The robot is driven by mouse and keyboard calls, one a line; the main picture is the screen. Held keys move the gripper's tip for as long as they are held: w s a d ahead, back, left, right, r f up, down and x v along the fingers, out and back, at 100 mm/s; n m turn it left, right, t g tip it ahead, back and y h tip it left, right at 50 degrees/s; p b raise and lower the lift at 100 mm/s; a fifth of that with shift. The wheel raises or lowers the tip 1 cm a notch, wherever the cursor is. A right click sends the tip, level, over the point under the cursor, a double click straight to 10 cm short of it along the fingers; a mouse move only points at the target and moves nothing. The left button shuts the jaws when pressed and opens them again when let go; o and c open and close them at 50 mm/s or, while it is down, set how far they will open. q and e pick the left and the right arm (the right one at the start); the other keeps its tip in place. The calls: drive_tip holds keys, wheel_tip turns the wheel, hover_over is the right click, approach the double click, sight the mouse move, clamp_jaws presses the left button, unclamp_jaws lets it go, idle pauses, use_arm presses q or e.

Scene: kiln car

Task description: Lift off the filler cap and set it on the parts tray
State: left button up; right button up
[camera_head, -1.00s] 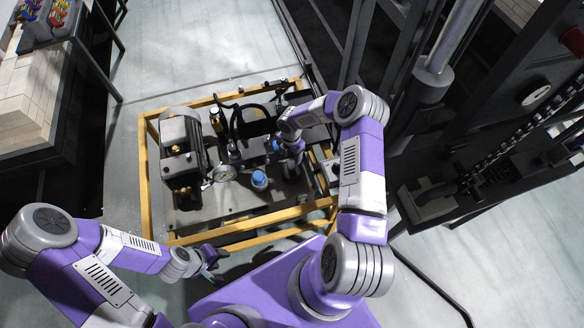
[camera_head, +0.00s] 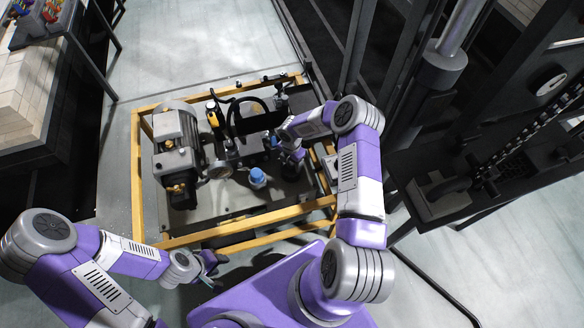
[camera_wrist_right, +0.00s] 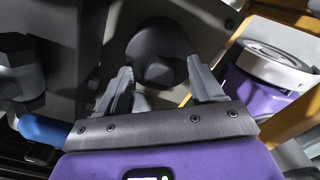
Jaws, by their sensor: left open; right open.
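A dark, round, cap-like piece (camera_wrist_right: 160,52) lies just beyond the fingertips in the right wrist view; I take it for the filler cap. In the head view it is a dark round shape (camera_head: 291,171) on the frame's deck, partly covered by my right gripper (camera_head: 292,156). My right gripper (camera_wrist_right: 160,82) is open, its fingers to either side of the cap's near part in the picture; contact cannot be told. My left gripper (camera_head: 211,262) is open and empty, in front of the yellow frame. I cannot make out the parts tray for certain.
A yellow frame (camera_head: 140,190) surrounds a grey motor (camera_head: 175,150), hoses and a gauge (camera_head: 220,172). A blue-topped fitting (camera_head: 257,176) stands left of the right gripper. Dark machinery (camera_head: 470,150) stands at right.

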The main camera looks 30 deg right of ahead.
sight(291, 163)
idle(0.8)
drive_tip(key=shift+c, duration=0.3)
drive_tip(key=c, duration=0.9)
drive_tip(key=shift+r+p, duration=2.05)
drive_tip(key=shift+r, duration=1.5)
drive_tip(key=shift+r, duration=0.15)
drive_tip(key=shift+r+p, duration=2.7)
drive_tip(key=shift+r, duration=1.2)
